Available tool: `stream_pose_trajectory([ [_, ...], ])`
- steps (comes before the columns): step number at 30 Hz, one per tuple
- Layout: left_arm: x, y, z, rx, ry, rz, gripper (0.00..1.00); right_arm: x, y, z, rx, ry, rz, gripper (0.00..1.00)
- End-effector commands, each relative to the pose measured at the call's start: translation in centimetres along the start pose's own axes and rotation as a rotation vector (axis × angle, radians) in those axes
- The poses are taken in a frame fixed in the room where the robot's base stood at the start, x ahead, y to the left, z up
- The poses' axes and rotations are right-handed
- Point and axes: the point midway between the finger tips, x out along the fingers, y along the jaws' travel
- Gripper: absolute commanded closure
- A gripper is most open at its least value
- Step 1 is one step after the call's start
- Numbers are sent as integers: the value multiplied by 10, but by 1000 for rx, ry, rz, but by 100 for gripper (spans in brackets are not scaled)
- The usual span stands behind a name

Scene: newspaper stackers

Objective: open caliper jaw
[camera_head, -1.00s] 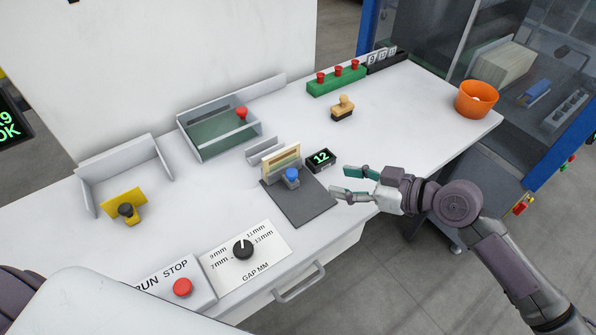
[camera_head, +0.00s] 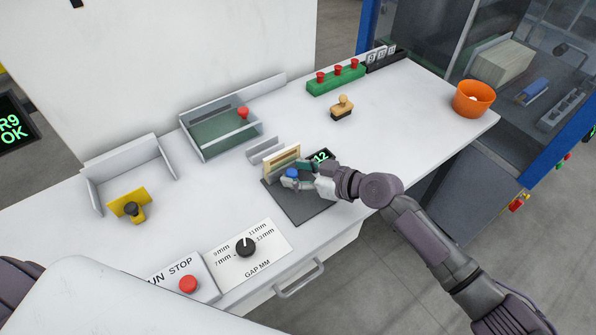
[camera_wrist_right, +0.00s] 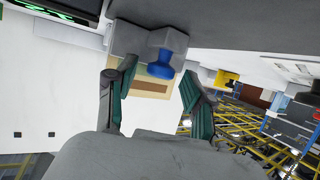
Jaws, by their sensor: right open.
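The caliper's blue knob (camera_head: 291,173) sits on a small grey block at the dark mat (camera_head: 303,211), beside an upright tan-framed piece (camera_head: 281,160). My right gripper (camera_head: 297,174) is open, with one finger on each side of the knob. In the right wrist view the blue knob (camera_wrist_right: 160,63) lies between and just beyond the two open fingertips (camera_wrist_right: 158,72); contact cannot be told. The small display reading 12 (camera_head: 321,156) is partly hidden by the gripper. My left gripper is not in view.
A gap dial (camera_head: 245,246) and a red stop button (camera_head: 188,284) are at the front. A yellow fixture (camera_head: 128,204) is at left, a green-floored tray (camera_head: 222,133) behind. A stamp (camera_head: 342,107) and an orange bowl (camera_head: 473,99) stand at right, with clear table between.

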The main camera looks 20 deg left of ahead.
Motion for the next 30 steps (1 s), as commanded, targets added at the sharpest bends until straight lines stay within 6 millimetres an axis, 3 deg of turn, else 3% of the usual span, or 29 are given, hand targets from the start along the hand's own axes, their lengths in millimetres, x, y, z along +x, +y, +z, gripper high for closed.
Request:
stream_pose_trajectory([
  [2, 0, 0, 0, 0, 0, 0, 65, 0, 0, 0, 0, 0, 0, 47],
  [12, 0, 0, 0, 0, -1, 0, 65, 0, 0, 0, 0, 0, 0, 100],
  [20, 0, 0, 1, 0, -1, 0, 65, -2, -1, 1, 0, 0, 0, 100],
  [30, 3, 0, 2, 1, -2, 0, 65, -29, -12, 12, 0, -1, -1, 100],
])
